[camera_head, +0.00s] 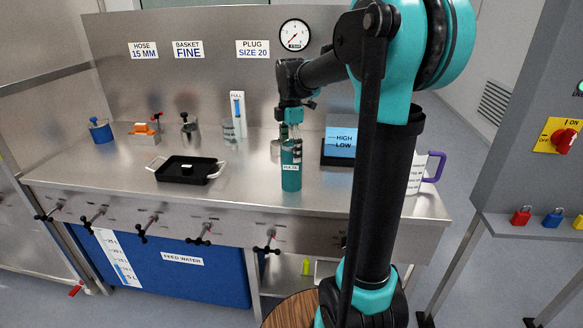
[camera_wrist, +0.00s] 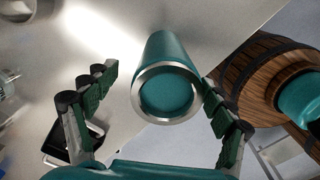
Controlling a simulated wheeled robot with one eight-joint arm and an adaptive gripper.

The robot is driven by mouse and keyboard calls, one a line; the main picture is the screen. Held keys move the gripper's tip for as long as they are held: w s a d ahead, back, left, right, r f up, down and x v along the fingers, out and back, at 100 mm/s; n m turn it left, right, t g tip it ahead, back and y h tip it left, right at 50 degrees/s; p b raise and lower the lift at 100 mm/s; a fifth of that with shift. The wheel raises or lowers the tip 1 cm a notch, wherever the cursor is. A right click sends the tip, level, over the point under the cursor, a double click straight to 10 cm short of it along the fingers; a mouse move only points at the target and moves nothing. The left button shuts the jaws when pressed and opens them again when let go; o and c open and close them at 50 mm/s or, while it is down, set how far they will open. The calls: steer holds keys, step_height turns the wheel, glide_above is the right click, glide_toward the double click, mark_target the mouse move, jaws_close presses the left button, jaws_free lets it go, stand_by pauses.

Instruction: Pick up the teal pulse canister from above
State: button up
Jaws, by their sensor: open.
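The teal pulse canister (camera_head: 291,177) stands upright near the front edge of the steel counter, with a white label on its side. In the wrist view, its round teal top with a pale metal rim (camera_wrist: 168,92) faces the camera. My gripper (camera_head: 290,138) points down over the canister, its dark fingers close to the top. In the wrist view my gripper (camera_wrist: 161,88) is open, with one finger left and one right of the canister. The right fingertip appears close to the canister's side; contact cannot be told. Nothing is held.
A black tray (camera_head: 168,177) lies to the left on the counter (camera_head: 240,180). A HIGH/LOW panel (camera_head: 342,142) stands behind right, and a jug with a purple handle (camera_head: 437,166) is at the right end. Valve handles (camera_head: 270,240) line the front. The counter between tray and canister is clear.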

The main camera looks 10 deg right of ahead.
mark_target(292, 164)
steer(key=shift+s+d+f, duration=0.1)
steer(key=shift+s+f, duration=0.05)
steer(key=shift+f, duration=1.2)
steer(key=shift+s+f, duration=0.15)
steer(key=shift+f, duration=1.2)
steer(key=c, duration=1.5)
steer(key=shift+c, duration=0.2)
